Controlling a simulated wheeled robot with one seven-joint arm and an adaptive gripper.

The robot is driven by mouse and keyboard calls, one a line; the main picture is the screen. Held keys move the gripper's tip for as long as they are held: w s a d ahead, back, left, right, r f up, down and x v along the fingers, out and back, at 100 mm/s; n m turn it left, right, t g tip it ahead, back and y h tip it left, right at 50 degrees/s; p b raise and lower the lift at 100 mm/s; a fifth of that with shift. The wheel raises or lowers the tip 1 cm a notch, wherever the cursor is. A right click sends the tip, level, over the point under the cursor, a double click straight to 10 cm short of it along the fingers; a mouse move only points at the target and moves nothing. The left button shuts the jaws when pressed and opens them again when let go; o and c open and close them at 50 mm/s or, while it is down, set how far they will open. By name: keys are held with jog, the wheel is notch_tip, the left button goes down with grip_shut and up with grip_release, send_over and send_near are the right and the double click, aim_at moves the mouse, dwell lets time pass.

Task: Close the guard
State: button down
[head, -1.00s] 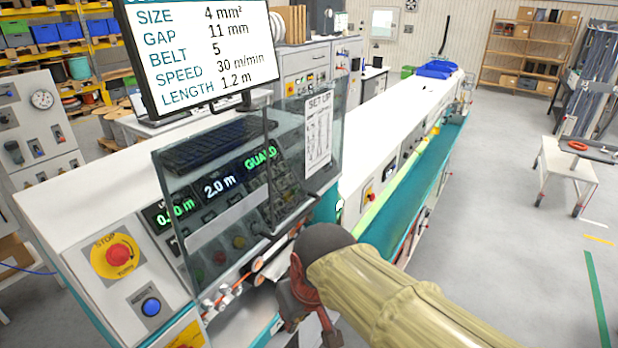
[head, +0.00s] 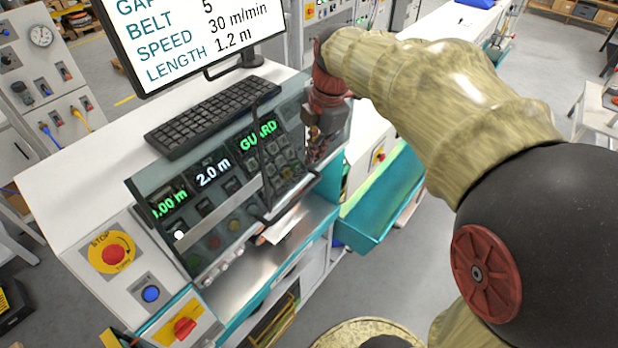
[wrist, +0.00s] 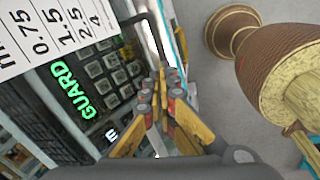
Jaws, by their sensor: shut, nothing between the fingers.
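The guard (head: 150,187) is a clear tinted panel with a black bar handle (head: 266,190). In the head view it lies low and tilted over the sloped control face, with the displays showing through it. I cannot tell whether it is fully seated. My gripper (head: 313,158) is at the guard's right end, pointing down, shut and empty. In the wrist view my shut fingers (wrist: 163,88) are beside the black handle (wrist: 155,35) and the green GUARD display (wrist: 72,91). Contact with the guard cannot be made out. My gripper hides part of the guard's right end.
A black keyboard (head: 213,117) lies behind the guard, under a monitor (head: 190,35). A red stop button (head: 112,254), a blue button (head: 151,293) and a red rotary switch (head: 183,327) are at the left front. A teal trough (head: 380,205) runs along the right.

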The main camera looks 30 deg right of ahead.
jog(key=n, duration=0.3)
jog(key=p, duration=0.3)
send_near(302, 195)
jog(key=x, duration=0.6)
jog(key=shift+w+f, duration=0.15)
jog(key=shift+f, duration=0.2)
jog(key=s+d+b+x, duration=0.1)
jog(key=s+b+x, duration=0.1)
jog(key=b+x, duration=0.8)
jog(key=s+f+b+x, duration=0.1)
jog(key=s+b+x, duration=0.1)
jog(key=b+x, duration=0.8)
jog(key=s+d+b+x, duration=0.1)
jog(key=s+b+x, duration=0.2)
jog(key=b+x, duration=0.7)
jog(key=x, duration=0.8)
jog(key=shift+s+d+b, duration=0.25)
jog(key=shift+d+b, duration=0.1)
